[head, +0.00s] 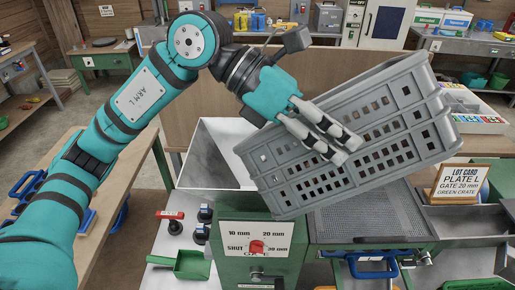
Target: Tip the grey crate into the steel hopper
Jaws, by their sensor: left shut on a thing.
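The grey crate (290,185), with slotted walls, is held in the air, tilted with its left end lower. Its lower left end overlaps the steel hopper (205,160) in the picture. My left gripper (335,146) is shut on the crate at its near long side. The inside of the crate is hidden, so I cannot tell what it holds. The hopper is open at the top, and the part of it that shows looks empty. My right gripper is not in view.
Below the hopper is a green box (230,268) with a gate plate (256,247) marked in millimetres. A grid tray (375,212) lies to its right. A lot card (459,182) stands at the right, reading "PLATE L, GATE 20 mm, GREEN CRATE". A green scoop (190,264) lies at the front left.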

